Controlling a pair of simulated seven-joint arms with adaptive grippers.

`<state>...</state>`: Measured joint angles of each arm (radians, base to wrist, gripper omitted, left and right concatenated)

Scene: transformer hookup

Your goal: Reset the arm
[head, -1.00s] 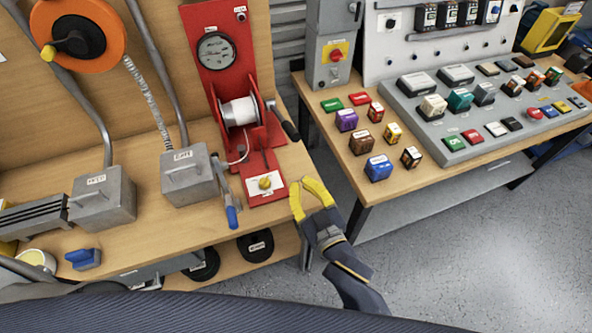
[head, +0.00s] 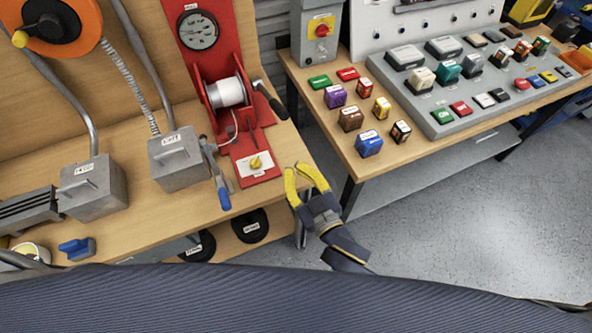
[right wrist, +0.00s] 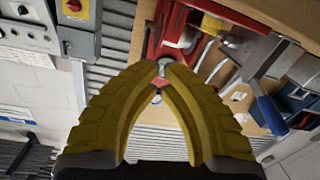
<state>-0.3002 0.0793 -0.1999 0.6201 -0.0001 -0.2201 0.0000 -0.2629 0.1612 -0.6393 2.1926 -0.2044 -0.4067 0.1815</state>
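My right gripper (head: 296,168) has yellow fingers and hangs in front of the bench edge, just right of the red stand's base. Its fingers also show in the right wrist view (right wrist: 160,68), with a narrow gap between the tips and nothing held in it. My left gripper is not in view. A dark ribbed part of mine crosses the bottom of the head view.
The red winding stand (head: 245,135) with a white spool (head: 228,92) is on the left bench (head: 110,235). Grey labelled blocks (head: 178,158) stand beside it. The right table (head: 330,110) holds several coloured blocks and a grey panel (head: 450,120). Floor between is clear.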

